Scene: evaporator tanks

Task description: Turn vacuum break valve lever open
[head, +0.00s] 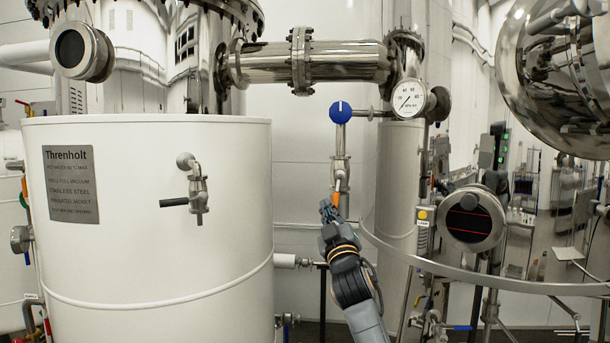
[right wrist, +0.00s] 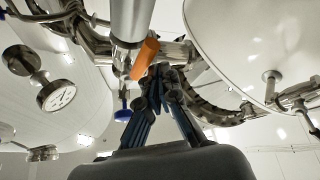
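The vacuum break valve lever is an orange handle (head: 337,198) low on the thin vertical pipe in the middle of the head view. In the right wrist view the orange lever (right wrist: 146,58) hangs at a slant from a metal pipe, its lower end close to my fingers. My right gripper (head: 329,212) is right at the lever's lower part, reaching up from below. In the right wrist view its fingertips (right wrist: 164,76) come together just right of the lever, with nothing seen between them. I cannot tell whether they touch the lever. My left gripper is not in view.
A blue round knob (head: 340,112) and a dial gauge (head: 408,98) sit above the lever. A white tank (head: 150,250) with a tap (head: 197,190) stands left. A curved metal rail (head: 480,278) and a round display (head: 472,220) are at right.

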